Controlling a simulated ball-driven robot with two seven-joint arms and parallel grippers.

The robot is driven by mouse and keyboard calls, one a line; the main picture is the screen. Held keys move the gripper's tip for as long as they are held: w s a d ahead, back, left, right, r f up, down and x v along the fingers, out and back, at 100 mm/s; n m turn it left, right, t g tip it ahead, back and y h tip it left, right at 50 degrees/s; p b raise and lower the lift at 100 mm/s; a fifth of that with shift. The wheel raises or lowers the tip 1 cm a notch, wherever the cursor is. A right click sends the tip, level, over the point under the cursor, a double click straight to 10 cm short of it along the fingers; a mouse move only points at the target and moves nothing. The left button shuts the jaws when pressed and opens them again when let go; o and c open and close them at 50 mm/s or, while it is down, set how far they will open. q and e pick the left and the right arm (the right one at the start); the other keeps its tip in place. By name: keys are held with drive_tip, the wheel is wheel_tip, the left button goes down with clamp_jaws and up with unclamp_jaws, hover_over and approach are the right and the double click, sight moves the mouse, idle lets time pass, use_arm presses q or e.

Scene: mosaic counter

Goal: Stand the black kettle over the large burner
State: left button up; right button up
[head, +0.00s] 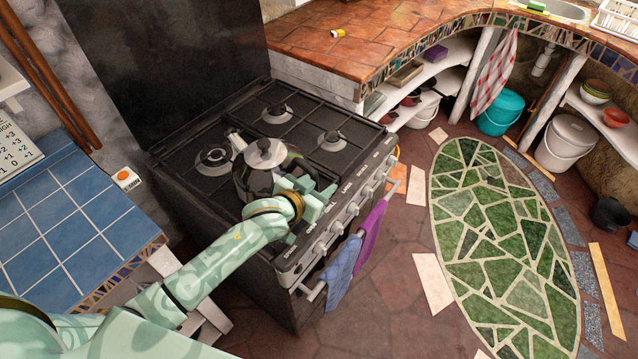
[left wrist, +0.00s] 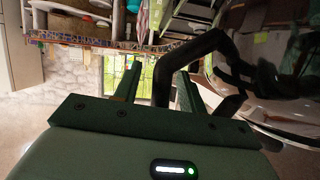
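The dark, glossy kettle (head: 251,184) with a shiny lid and black knob is at the front of the stove (head: 232,226), over its front burner area. It hides whatever burner lies beneath. Its black handle (left wrist: 217,42) shows in the left wrist view. My left gripper (head: 312,194) is at the kettle's right side. In the left wrist view, its fingers (left wrist: 156,90) are apart, with part of the handle between them and gaps visible. Burners show at the left (head: 215,158), back (head: 277,113) and right (head: 332,140); the left one looks widest. My right gripper is out of view.
Knobs and a rail with blue (head: 342,270) and purple (head: 372,228) towels line the stove's front. A dark panel (head: 165,60) rises behind it. A blue-tiled counter (head: 70,215) is at left, a terracotta-tiled counter (head: 350,45) at the back right.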

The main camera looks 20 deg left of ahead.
use_arm(q)
drive_tip(key=p+v, duration=0.3)
drive_tip(key=v, duration=0.9)
drive_tip(key=shift+s, duration=0.1)
idle(1.9)
